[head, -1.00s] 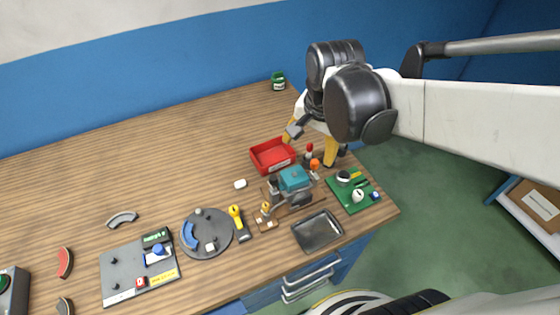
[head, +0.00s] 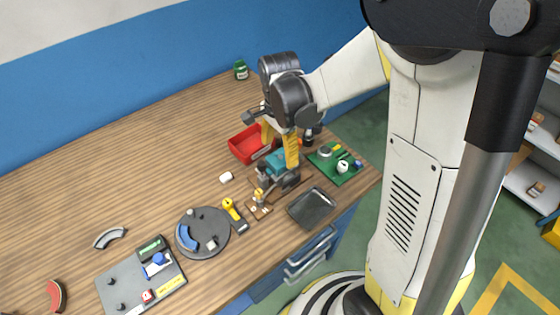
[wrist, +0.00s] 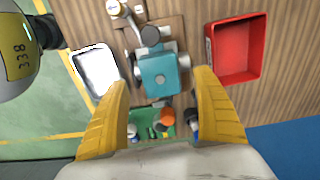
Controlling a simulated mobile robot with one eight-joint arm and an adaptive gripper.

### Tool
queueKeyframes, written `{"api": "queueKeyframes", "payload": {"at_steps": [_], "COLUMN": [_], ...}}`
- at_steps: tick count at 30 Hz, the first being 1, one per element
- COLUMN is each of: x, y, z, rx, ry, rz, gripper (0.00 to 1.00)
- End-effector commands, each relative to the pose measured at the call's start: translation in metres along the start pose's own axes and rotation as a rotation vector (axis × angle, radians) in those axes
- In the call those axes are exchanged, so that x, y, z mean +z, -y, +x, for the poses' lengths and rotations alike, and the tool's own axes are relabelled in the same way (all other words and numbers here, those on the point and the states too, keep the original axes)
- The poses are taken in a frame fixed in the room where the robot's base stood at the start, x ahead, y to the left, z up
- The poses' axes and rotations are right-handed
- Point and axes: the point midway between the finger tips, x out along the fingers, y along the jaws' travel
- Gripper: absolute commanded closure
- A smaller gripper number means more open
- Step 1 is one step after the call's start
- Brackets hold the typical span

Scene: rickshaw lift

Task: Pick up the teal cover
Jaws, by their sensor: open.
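The teal cover (wrist: 160,75) is a squarish block with a small light spot on its top. It sits on a small assembly on a brown board (wrist: 174,33). In the head view the teal cover (head: 276,160) is partly hidden behind my gripper. My gripper (head: 279,157) has yellow fingers pointing down over it. In the wrist view my gripper (wrist: 165,88) is open and empty, its fingers spread left and right of the cover. They look apart from it; the height gap is hard to tell.
A red bin (head: 241,148) stands close beside the assembly. A dark tray (head: 311,207) lies on the other side. A green board with small parts (head: 330,171) is near the table corner. A grey disc (head: 214,241) and a grey plate (head: 123,293) lie further left.

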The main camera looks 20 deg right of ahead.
Motion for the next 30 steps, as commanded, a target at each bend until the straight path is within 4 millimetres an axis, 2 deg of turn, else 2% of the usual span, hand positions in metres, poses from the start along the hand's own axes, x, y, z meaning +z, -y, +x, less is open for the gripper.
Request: {"api": "queueKeyframes", "payload": {"at_steps": [1,6,9,14,15,20,21,30], "x": [-0.002,-0.004,-0.004,-0.004,-0.004,-0.004,-0.004,-0.003], "y": [0.0,0.0,-0.001,-0.001,-0.001,-0.001,-0.001,-0.001], "z": [0.011,0.038,0.044,0.042,0.042,0.042,0.042,0.042], "rx": [0.0,0.0,0.0,0.0,0.0,0.0,0.0,0.0], "ry": [0.0,0.0,0.0,0.0,0.0,0.0,0.0,0.0], "rz": [0.001,0.0,-0.001,-0.001,-0.001,-0.001,-0.001,-0.001], "gripper": [0.22,0.22,0.22,0.22,0.28,0.77,0.81,0.81]}}
